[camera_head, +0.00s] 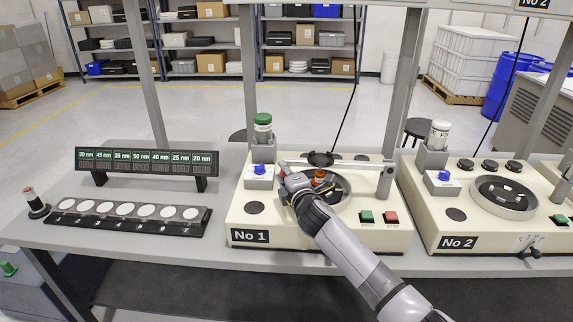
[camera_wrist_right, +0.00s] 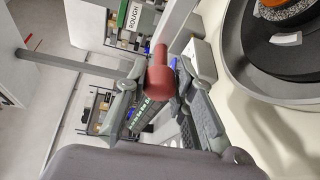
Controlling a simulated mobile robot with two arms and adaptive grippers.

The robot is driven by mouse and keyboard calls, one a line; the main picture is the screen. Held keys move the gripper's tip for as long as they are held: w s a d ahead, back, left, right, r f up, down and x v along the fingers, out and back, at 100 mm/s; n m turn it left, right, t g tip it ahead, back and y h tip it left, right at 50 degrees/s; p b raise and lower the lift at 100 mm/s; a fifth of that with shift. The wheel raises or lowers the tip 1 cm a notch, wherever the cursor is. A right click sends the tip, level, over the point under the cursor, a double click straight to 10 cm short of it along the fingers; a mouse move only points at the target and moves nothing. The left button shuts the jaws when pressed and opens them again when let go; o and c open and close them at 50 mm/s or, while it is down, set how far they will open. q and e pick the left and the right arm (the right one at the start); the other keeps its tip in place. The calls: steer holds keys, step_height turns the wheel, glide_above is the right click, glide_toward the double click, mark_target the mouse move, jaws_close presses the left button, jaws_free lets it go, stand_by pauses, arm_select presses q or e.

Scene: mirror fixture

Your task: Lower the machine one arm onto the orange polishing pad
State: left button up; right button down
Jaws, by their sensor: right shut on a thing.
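Machine one (camera_head: 335,233) is a cream unit marked No 1. Its grey arm (camera_head: 350,165) runs left from a post at the right, above a round bowl; a black disc sits at its middle. An orange piece (camera_head: 319,176) shows under the arm; in the right wrist view, a sliver of orange (camera_wrist_right: 274,3) shows in the bowl. I cannot tell the gap between arm and pad. My right gripper (camera_head: 290,184) is at the arm's left end, shut on a red handle, clear in the right wrist view (camera_wrist_right: 160,82). My left gripper is out of view.
Machine two (camera_head: 432,222) stands at the right. A green-capped bottle (camera_head: 262,128) and a blue button (camera_head: 259,169) are close behind my right gripper. Green and red buttons (camera_head: 391,217) lie to its right. A tray of white discs (camera_head: 125,222) and a display (camera_head: 145,162) are left.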

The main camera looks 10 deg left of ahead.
steer(key=shift+f, duration=0.3)
steer(key=c, duration=1.3)
jaws_free()
steer(key=shift+c, duration=0.2)
steer(key=v, duration=1.2)
